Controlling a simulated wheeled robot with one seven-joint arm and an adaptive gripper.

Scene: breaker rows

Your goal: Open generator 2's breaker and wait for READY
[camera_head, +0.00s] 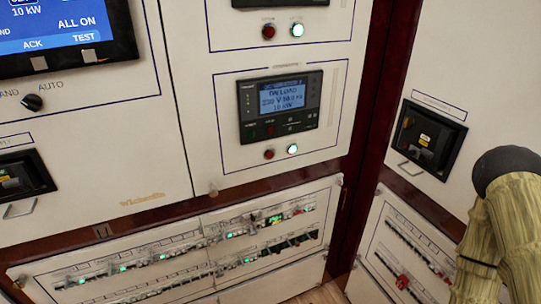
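A controller (281,105) in the middle panel has a lit display that seems to read ON LOAD and 10 kW. Below it, a red lamp (269,154) is dark and a white-green lamp (292,149) is lit. A black breaker unit (428,137) with a small yellow label and a handle below sits in the right panel. Another black breaker unit (20,176) is cut off at the left edge. Their labels are too small to read, so I cannot tell which belongs to generator 2. My gripper is out of view; part of my arm shows at the right.
Rows of small breakers (162,257) with green lights run along the low front panel. More switches, some red (403,281), are on the right low panel. A large blue screen (58,25) reads ALL ON, with a dark rotary knob (33,102) below it.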

